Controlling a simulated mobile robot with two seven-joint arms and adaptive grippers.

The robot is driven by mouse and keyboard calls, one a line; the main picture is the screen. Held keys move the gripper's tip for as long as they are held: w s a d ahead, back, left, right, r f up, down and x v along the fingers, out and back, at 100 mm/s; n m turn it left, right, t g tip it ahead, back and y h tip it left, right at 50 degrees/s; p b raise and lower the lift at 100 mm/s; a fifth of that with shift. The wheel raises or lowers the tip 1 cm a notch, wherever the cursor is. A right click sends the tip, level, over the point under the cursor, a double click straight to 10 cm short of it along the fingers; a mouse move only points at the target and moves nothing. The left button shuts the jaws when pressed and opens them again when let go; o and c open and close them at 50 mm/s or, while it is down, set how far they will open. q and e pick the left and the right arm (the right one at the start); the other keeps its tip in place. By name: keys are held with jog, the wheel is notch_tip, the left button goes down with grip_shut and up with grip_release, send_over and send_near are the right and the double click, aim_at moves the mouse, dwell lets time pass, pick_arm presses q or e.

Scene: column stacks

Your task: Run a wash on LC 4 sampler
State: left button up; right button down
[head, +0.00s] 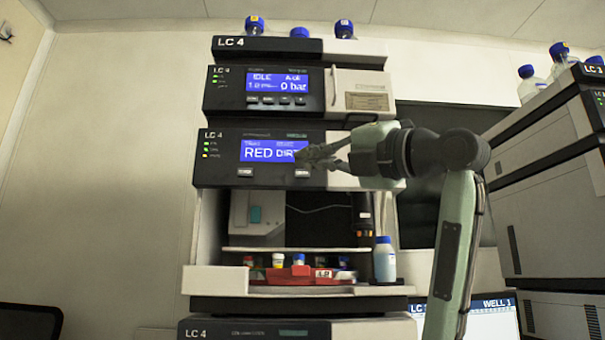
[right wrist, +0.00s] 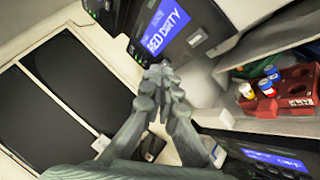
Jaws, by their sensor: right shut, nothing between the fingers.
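The LC 4 sampler (head: 225,172) is the open-fronted module in the middle of the LC 4 stack. Its blue display (head: 258,151) reads "RED DIRTY", partly covered by my gripper; it also shows in the right wrist view (right wrist: 168,28). Two small light buttons, a left one (head: 245,172) and a right one (head: 302,173), sit below the display. My right gripper (head: 308,155) is shut and empty, in front of the display's right end, just above the right button. In the right wrist view its fingertips (right wrist: 158,72) are together near the panel. I cannot tell whether they touch it. My left gripper is not in view.
Above is a pump module with a display (head: 277,86) reading "IDLE" and "0 bar". Inside the sampler bay is a red vial rack (head: 290,271) with several vials. A blue-capped bottle (head: 384,262) stands at its right. The LC 3 stack (head: 545,205) is on the right.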

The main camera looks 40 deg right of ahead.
aim_at(302, 174)
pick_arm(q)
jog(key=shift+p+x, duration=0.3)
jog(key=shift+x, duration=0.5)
pick_arm(e)
jog(key=shift+w+d, duration=0.45)
jog(key=shift+w, duration=0.25)
jog(key=shift+w+d, duration=0.4)
jog(key=shift+w, duration=0.3)
jog(key=shift+w+d, duration=0.45)
jog(key=shift+w, duration=0.25)
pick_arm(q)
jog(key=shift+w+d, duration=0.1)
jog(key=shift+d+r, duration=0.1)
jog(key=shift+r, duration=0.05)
pick_arm(e)
jog(key=shift+w, duration=0.1)
jog(key=shift+w+d, duration=0.2)
jog(key=shift+w, duration=0.05)
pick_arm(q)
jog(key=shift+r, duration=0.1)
